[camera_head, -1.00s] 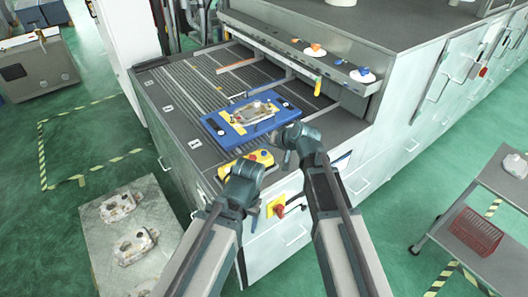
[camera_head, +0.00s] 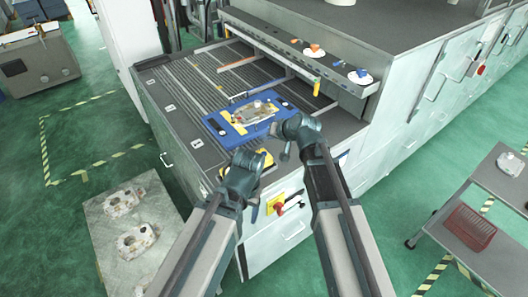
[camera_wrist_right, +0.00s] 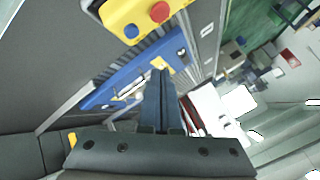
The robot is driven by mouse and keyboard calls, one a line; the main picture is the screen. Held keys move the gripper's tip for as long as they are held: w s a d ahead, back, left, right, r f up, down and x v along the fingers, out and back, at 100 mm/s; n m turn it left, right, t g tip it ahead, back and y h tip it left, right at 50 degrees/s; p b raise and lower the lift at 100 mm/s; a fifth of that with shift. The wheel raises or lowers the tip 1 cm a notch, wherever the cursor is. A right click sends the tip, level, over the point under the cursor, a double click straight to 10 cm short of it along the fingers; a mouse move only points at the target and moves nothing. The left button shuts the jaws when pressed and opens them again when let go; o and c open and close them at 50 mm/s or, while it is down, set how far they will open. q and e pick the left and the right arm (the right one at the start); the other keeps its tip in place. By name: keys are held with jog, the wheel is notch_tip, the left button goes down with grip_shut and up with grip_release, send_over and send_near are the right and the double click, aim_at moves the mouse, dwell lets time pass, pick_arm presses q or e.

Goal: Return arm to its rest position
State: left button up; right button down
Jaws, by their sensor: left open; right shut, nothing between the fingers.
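My left gripper (camera_head: 256,208) hangs at the front of the machine, below the yellow control box (camera_head: 232,164); it is small in the head view, with open jaws and nothing visible in them. My right gripper (camera_head: 285,152) is above the machine's front edge, just in front of the blue fixture plate (camera_head: 213,122). In the right wrist view its fingers (camera_wrist_right: 160,72) are together with nothing between them. The fixture plate, partly hidden behind the fingers, also shows there (camera_wrist_right: 97,98). A metal casting (camera_head: 256,111) lies on the plate. My left wrist hides part of the control box.
Two rough castings (camera_head: 121,202) (camera_head: 136,241) lie on a grey table (camera_head: 97,225) at the lower left. A cart (camera_head: 463,247) with a red basket (camera_head: 470,229) stands at the right. A red switch (camera_head: 279,209) is on the machine front beside my left gripper.

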dwell(0.5)
jog(key=s+d+f+n+g+h+b, duration=0.2)
jog(key=s+f+g+h+b, duration=0.1)
jog(key=s+f+b, duration=0.4)
jog(key=s+d+f+n+g+h+b, duration=0.2)
jog(key=s+f+b, duration=0.5)
jog(key=s+f, duration=0.7)
jog(key=s+d+g+h, duration=0.1)
jog(key=s+g+h, duration=0.1)
jog(key=s, duration=0.2)
jog(key=shift+s+d+f+h+b, duration=0.15)
jog(key=shift+s+d+h+b, duration=0.15)
jog(key=shift+s+b, duration=0.1)
jog(key=shift+a, duration=0.1)
